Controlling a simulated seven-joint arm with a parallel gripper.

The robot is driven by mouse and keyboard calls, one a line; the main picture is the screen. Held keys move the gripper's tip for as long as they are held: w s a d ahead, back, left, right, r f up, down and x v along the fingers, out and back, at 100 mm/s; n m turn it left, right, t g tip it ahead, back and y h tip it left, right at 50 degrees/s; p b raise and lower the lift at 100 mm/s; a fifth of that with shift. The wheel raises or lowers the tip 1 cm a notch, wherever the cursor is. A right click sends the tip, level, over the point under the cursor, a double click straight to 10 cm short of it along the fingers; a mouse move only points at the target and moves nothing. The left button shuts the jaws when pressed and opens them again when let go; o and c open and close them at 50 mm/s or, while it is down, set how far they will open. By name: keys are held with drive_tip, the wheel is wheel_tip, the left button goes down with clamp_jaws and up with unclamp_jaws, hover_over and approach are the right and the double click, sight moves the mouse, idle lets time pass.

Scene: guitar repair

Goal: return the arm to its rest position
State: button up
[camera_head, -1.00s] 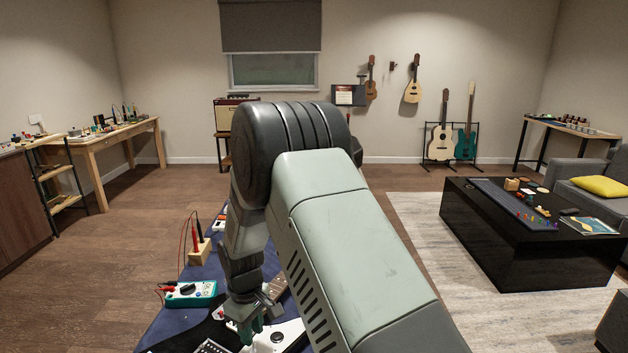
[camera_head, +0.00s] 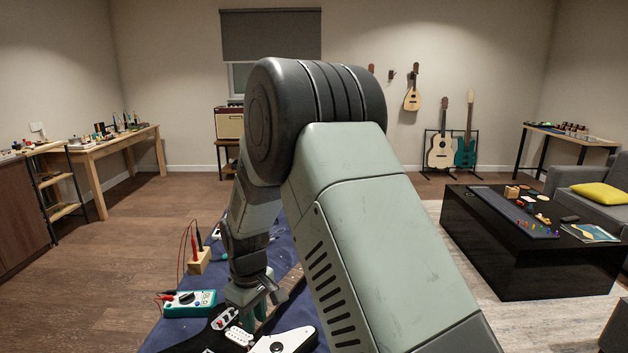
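My gripper (camera_head: 256,304) hangs down at the end of my folded arm, just above the electric guitar on the blue-covered bench (camera_head: 172,334). Its fingers are small and partly hidden, and I cannot tell whether they are open or shut. The guitar's white and black body (camera_head: 290,340) shows below the gripper, partly cut off by the frame's bottom edge. My large arm links fill the middle of the view and hide the bench's right side.
A teal multimeter (camera_head: 190,303) and a wooden block (camera_head: 200,261) with red and black probes stand left of my gripper. A black low table (camera_head: 490,255) with small items is at the right. Open wooden floor (camera_head: 95,275) lies left of the bench.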

drive_tip(key=s+d+r+m+t, duration=0.1)
drive_tip(key=s+d+r+m, duration=0.25)
drive_tip(key=d+r, duration=0.55)
drive_tip(key=s+d+r+m+t, duration=0.2)
drive_tip(key=s+d+r, duration=0.3)
drive_tip(key=r, duration=0.9)
drive_tip(key=s+d+r+m+t, duration=0.1)
drive_tip(key=s+d+r+m, duration=0.1)
drive_tip(key=s, duration=0.6)
drive_tip(key=s+d+r+m+t, duration=0.1)
drive_tip(key=s+d+r+m, duration=0.2)
drive_tip(key=s+d, duration=0.4)
drive_tip(key=shift+s+d+r+m, duration=0.3)
drive_tip(key=shift+s+m, duration=0.15)
drive_tip(key=shift+s, duration=0.3)
